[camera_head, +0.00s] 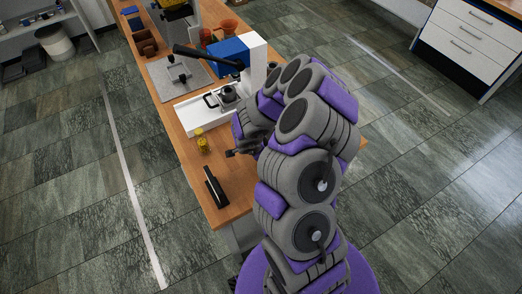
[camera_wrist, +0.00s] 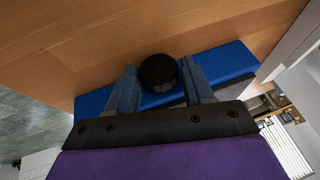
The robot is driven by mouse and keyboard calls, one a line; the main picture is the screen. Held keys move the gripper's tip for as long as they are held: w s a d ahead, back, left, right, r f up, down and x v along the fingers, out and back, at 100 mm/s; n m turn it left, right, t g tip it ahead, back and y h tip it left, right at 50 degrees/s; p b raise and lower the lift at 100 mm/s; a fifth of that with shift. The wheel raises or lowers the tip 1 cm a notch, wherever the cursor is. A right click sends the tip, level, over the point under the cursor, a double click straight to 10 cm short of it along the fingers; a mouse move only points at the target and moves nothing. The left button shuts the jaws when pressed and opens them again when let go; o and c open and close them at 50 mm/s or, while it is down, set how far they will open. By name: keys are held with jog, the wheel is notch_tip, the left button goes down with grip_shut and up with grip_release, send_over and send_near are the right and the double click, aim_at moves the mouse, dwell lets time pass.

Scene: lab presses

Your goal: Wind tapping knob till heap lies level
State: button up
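In the wrist view a round black knob (camera_wrist: 157,73) sits between the two fingers of my gripper (camera_wrist: 160,82). The fingers are apart, one on each side of it; I cannot tell whether they press on it. A long blue body (camera_wrist: 225,62) lies behind the knob, above or on the wood. In the head view my arm hides most of that spot, and a small dark part of my gripper (camera_head: 240,152) shows at the bench's right side. A white press with a blue head (camera_head: 226,50) holds a dark round cup (camera_head: 228,93). I cannot make out a heap.
Tiled floor (camera_head: 75,160) is clear on the left. A white drawer cabinet (camera_head: 465,45) stands at right.

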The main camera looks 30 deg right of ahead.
jog(key=shift+o, duration=1.3)
jog(key=p+v, duration=0.4)
jog(key=v, duration=1.3)
jog(key=shift+r, duration=0.2)
